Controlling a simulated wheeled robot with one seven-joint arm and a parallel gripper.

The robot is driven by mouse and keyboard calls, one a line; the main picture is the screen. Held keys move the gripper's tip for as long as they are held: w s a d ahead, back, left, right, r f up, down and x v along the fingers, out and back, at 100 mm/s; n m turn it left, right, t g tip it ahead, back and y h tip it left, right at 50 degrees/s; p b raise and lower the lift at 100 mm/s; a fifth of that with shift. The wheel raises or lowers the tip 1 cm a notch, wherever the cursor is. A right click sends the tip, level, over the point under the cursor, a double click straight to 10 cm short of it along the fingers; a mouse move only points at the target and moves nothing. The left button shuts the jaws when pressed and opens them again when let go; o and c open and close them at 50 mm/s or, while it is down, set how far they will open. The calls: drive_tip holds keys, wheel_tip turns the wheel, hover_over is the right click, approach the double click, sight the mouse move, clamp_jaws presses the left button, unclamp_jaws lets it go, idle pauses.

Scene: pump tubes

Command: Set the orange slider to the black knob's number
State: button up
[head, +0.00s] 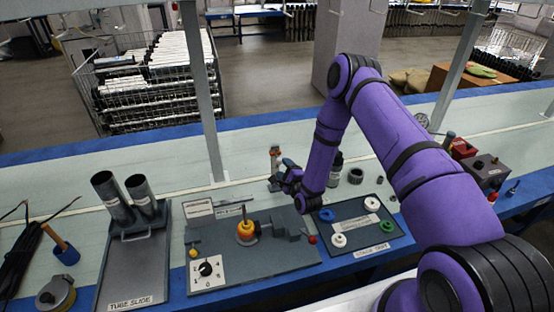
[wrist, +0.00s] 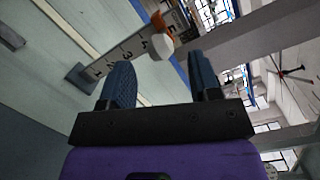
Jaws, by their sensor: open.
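The orange slider (wrist: 178,20) sits near the top of an upright numbered scale (wrist: 120,54) in the wrist view, above the printed 3; its exact number is unclear. A pale rounded knob (wrist: 160,46) sticks out from it. In the head view the slider (head: 275,151) shows small behind my gripper (head: 279,175). My gripper (wrist: 160,75) is open and empty, with the pale knob ahead between its fingertips, apparently not touching. The black knob (head: 206,268) stands on a white dial card (head: 213,278) at the front; its pointer's number is too small to read surely.
A grey fixture board (head: 285,262) with a yellow-orange ball and rod lies in front of my arm. A dark tray with coloured rings (head: 385,238) is to its right. Two tubes stand on the tube slide (head: 133,250) at left. The pale table behind is mostly clear.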

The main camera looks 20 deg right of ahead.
sight(277, 157)
drive_tip(key=w, duration=0.4)
drive_tip(key=w+a, duration=0.1)
drive_tip(key=w, duration=0.1)
drive_tip(key=shift+w, duration=0.3)
drive_tip(key=shift+c, duration=0.5)
